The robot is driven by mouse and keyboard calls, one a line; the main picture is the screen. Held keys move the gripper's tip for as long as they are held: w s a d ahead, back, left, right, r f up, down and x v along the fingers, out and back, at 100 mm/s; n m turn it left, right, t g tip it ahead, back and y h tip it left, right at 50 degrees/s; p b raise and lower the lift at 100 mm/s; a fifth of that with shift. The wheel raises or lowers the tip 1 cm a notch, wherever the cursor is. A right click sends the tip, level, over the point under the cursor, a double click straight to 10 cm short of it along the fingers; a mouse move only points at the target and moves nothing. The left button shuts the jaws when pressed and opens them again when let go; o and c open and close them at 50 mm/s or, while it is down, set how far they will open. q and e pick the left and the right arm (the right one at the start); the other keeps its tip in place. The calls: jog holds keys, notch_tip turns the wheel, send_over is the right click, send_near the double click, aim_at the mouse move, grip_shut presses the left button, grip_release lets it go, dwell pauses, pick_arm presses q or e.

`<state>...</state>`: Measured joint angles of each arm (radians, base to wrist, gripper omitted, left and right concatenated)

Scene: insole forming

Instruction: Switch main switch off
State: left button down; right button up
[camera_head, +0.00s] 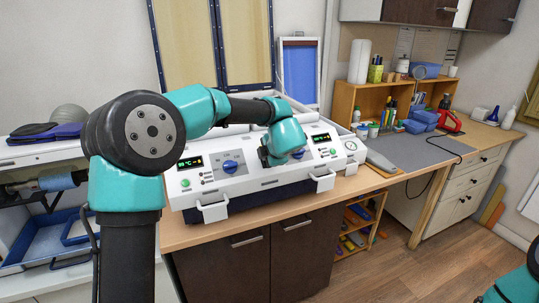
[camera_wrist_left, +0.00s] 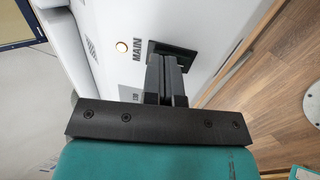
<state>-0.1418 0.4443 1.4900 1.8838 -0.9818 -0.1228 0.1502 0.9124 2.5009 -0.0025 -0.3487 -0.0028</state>
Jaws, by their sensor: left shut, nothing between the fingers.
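The white forming machine (camera_head: 235,182) stands on the wooden counter. A black switch plate (camera_wrist_left: 180,55) sits next to that label, partly covered by my fingers. My left gripper (camera_wrist_left: 166,62) is shut and empty, its fingertips at the plate; I cannot tell whether they touch it or which way the switch is set. In the head view my left gripper (camera_head: 268,158) is at the panel's middle, hiding the switch. My right gripper is out of view.
Blue knobs (camera_head: 230,167), green-lit displays and white front handles (camera_head: 213,211) line the machine's front. A pressure gauge (camera_head: 350,145) is at its right end. A wooden shelf (camera_head: 345,100) with bottles and a grey mat (camera_head: 430,150) lie further right. Floor in front is clear.

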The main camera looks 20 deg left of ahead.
pick_arm(q)
jog(key=shift+w+a+f, duration=0.15)
dwell(0.3)
jog(key=shift+f, duration=0.15)
jog(key=shift+s+d+f, duration=0.35)
jog(key=shift+s+d, duration=0.15)
jog(key=shift+r, duration=0.15)
jog(key=v, duration=1.4)
jog(key=shift+a, duration=0.1)
